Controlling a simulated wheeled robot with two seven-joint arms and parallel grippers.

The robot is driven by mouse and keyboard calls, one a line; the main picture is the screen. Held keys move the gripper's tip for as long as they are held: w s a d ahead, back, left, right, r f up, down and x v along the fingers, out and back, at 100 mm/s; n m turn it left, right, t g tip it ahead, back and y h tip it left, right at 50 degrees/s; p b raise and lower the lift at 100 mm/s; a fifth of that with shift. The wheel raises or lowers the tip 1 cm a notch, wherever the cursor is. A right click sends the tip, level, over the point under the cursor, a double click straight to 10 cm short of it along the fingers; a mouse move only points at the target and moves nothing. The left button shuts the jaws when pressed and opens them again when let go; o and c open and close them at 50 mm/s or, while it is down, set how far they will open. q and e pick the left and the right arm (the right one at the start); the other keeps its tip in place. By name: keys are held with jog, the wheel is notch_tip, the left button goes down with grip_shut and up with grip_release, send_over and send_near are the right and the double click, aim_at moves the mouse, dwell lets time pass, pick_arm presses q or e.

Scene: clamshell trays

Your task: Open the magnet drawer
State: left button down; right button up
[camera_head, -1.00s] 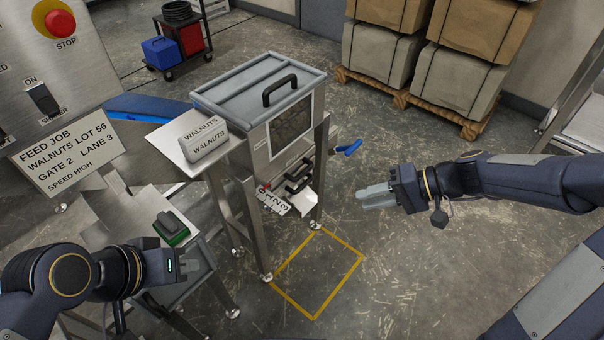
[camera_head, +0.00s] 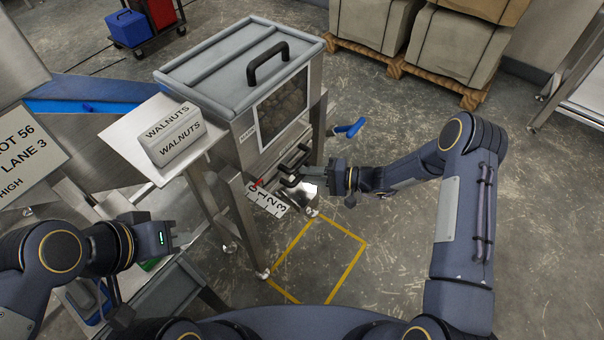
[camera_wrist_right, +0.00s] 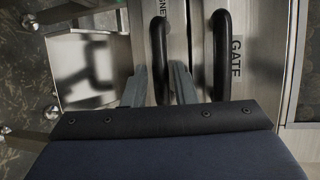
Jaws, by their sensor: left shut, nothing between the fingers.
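The magnet drawer's black handle (camera_wrist_right: 158,55) is the left one of two upright bars in the right wrist view, beside a partly hidden label. In the head view it is the lower handle (camera_head: 289,181) on the machine front, partly covered. My right gripper (camera_wrist_right: 159,75) is open, with one finger on each side of this handle. A narrow gap seems to show at the fingers. In the head view the right gripper (camera_head: 308,176) reaches the handle from the right. The drawer looks shut. My left gripper (camera_head: 185,240) is shut and empty, away at the lower left.
The GATE handle (camera_wrist_right: 221,55) stands close beside my right finger. A numbered scale plate (camera_head: 268,198) sits below the handles. A yellow floor outline (camera_head: 318,255) is empty.

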jog(key=shift+x, duration=1.2)
grip_shut()
jog(key=shift+d, duration=0.1)
jog(key=s+d+b, duration=0.2)
jog(key=s+d, duration=0.7)
jog(key=d, duration=0.4)
jog(key=shift+s, duration=0.4)
jog(key=shift+d, duration=0.1)
